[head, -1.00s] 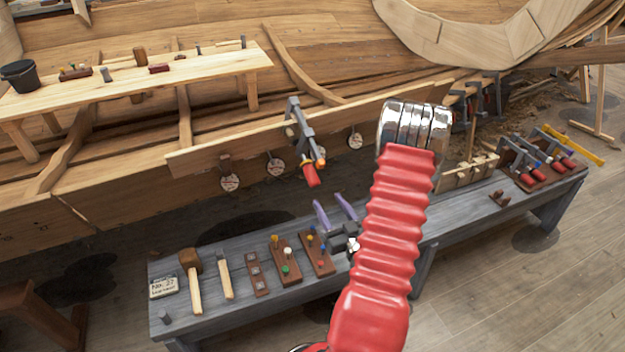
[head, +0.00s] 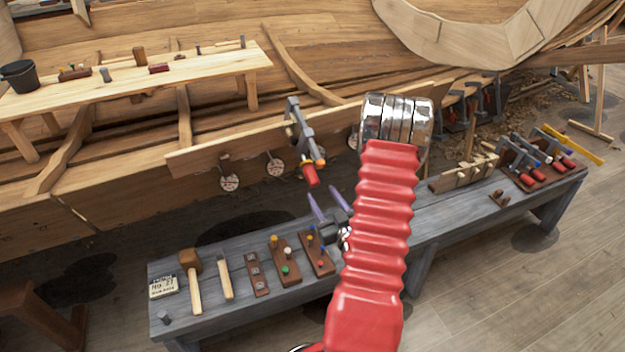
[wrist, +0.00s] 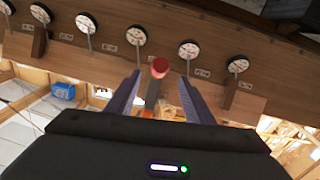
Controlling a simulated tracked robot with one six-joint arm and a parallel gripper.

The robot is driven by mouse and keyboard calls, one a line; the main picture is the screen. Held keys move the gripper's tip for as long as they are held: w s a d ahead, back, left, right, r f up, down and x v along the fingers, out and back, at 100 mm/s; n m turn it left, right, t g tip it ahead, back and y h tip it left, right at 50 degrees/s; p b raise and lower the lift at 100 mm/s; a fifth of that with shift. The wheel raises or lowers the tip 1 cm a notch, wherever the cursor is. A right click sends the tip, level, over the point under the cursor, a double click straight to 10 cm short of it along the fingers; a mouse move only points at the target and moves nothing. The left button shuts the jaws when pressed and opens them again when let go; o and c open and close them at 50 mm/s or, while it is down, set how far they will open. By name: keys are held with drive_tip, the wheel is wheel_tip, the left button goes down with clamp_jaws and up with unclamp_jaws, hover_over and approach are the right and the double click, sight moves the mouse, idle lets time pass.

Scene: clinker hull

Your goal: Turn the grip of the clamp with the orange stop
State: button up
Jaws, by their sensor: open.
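A grey clamp (head: 304,135) hangs on the long plank in the head view. An orange stop (head: 320,162) shows at its lower right. Its red grip (head: 310,175) points down, and the grip's round red end also shows in the wrist view (wrist: 159,67). My gripper (head: 326,204) is open with two purple fingers, just below the grip in the head view. In the wrist view, my fingers (wrist: 159,82) stand on either side of the grip's line, with gaps on both sides. I cannot tell whether the tips reach the grip's depth.
Round dial tags (head: 276,167) hang along the plank (head: 205,160). The grey bench (head: 215,312) below holds a mallet (head: 190,268) and peg boards (head: 285,262). More red-gripped clamps (head: 540,158) lie at its right end. Open air surrounds the hanging clamp's grip.

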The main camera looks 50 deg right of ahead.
sight(316, 184)
drive_tip(key=x, duration=0.9)
drive_tip(key=shift+w+d, duration=0.1)
drive_tip(key=shift+w, duration=0.05)
drive_tip(key=c, duration=1)
